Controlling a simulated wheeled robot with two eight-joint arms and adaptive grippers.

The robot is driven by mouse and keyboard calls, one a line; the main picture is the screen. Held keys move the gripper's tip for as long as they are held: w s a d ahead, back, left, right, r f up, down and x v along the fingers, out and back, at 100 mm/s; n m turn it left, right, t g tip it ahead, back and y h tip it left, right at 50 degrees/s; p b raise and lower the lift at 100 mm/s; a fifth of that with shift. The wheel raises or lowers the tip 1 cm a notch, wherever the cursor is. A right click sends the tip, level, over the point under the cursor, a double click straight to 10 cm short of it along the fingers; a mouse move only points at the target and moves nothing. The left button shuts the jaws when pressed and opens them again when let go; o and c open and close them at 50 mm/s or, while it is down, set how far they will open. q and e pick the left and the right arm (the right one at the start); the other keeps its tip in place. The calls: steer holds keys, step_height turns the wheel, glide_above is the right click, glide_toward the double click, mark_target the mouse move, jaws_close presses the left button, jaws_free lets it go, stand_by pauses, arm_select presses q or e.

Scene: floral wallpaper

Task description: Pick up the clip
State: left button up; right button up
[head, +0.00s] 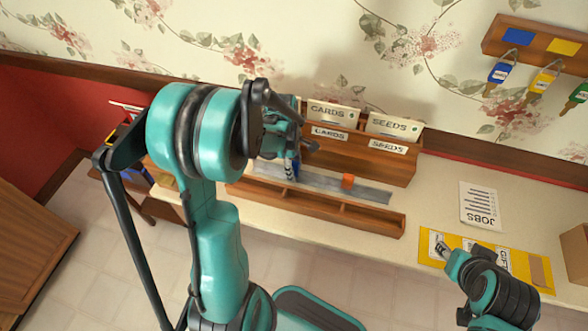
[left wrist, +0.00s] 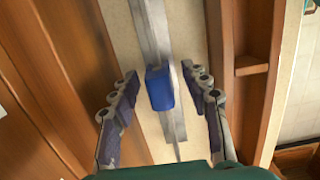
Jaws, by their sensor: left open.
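A blue clip (left wrist: 160,88) sits on a flat grey metal strip (left wrist: 176,120) in the left wrist view. In the head view a bit of the blue clip (head: 292,172) shows below my left gripper (head: 290,158), and the arm hides part of it. My left gripper (left wrist: 160,82) is open, with one finger on each side of the blue clip and a gap on both sides. An orange clip (head: 348,181) sits farther right on the same strip (head: 375,193). My right gripper (head: 443,249) is over a yellow mat; its finger opening is unclear.
The strip lies between a wooden card holder (head: 390,166) marked CARDS and SEEDS and a low wooden tray (head: 370,222). The yellow mat (head: 430,232) and a JOBS sheet (head: 480,206) lie to the right.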

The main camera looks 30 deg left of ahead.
arm_select(q)
steer(key=shift+r, duration=0.1)
steer(key=c, duration=1)
steer(key=shift+r, duration=0.15)
